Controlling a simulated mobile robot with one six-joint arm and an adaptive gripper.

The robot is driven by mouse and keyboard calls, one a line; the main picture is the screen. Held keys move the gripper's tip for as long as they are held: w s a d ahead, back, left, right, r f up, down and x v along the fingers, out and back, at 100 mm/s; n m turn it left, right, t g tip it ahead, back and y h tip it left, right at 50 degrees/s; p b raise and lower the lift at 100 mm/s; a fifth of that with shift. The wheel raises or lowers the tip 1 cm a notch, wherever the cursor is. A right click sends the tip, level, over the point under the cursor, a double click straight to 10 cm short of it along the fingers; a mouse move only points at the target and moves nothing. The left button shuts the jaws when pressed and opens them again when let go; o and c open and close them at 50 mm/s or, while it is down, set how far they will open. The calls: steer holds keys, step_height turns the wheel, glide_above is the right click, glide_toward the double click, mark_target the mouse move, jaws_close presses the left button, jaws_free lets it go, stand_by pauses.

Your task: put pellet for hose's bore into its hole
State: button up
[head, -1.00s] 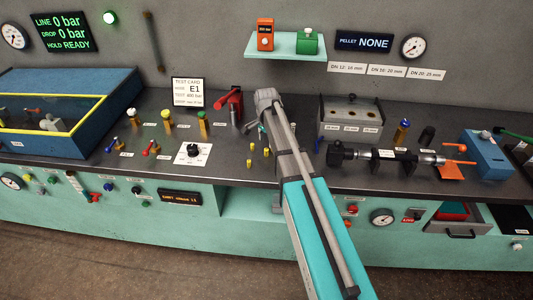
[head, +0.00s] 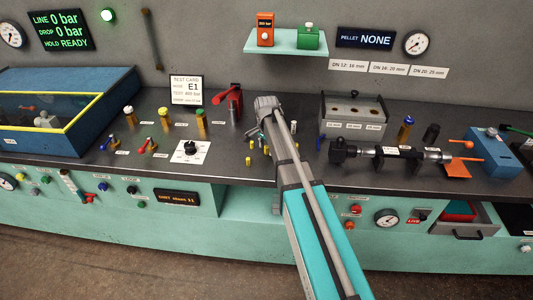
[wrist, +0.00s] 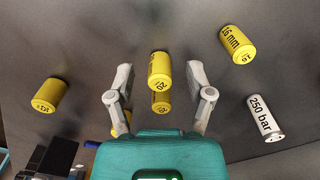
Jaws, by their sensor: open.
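Several yellow pellets stand on the dark bench; in the head view one (head: 248,160) shows left of my arm. In the wrist view a yellow pellet (wrist: 160,66) lies in line with the gap of my open gripper (wrist: 161,92). A yellow shape behind it is partly hidden. A pellet marked 16 mm (wrist: 236,43) is to the upper right, another yellow one (wrist: 48,96) to the left, and a white piece marked 250 bar (wrist: 265,118) to the right. A grey block (head: 353,111) with holes on top has size labels. A dark hose assembly (head: 397,153) lies right.
A red-handled device (head: 232,103) and the test card (head: 186,89) stand left of my gripper. A blue bin (head: 112,98) is far left, and a blue box (head: 488,151) is right. The pellet display (head: 364,38) reads NONE.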

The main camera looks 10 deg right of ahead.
mark_target(266, 146)
stand_by(0.5)
steer(key=c, duration=0.8)
steer(key=shift+c, duration=0.2)
steer(key=shift+r, duration=0.2)
step_height(266, 146, up, 3)
steer(key=p, duration=0.3)
steer(key=shift+f, duration=0.1)
steer(key=s+r+p, duration=1)
steer(key=s, duration=0.4)
steer(key=shift+f, duration=0.1)
